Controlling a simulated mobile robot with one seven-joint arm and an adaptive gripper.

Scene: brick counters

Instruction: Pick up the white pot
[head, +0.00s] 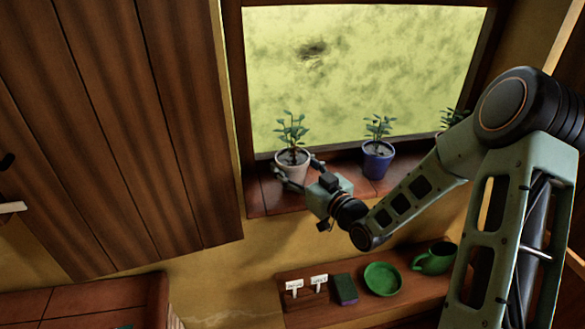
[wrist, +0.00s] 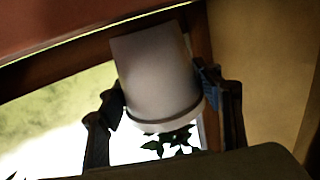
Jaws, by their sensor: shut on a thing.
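The white pot (head: 292,166) holds a green leafy plant and is at the left end of the tiled window sill in the head view. My gripper (head: 295,173) reaches it from the right, with its fingers around the pot's sides. In the wrist view the white pot (wrist: 157,75) appears upside down between the two fingers of my gripper (wrist: 165,98), which is shut on it. Whether the pot's base touches the sill is hard to tell.
A blue pot (head: 376,160) with a plant stands on the sill (head: 330,188) to the right. Another plant (head: 452,118) is partly behind my arm. Below, a shelf (head: 310,310) holds small white labels, a sponge (head: 345,289), a green bowl (head: 382,279) and a green mug (head: 435,259). A wooden cabinet (head: 120,120) stands at left.

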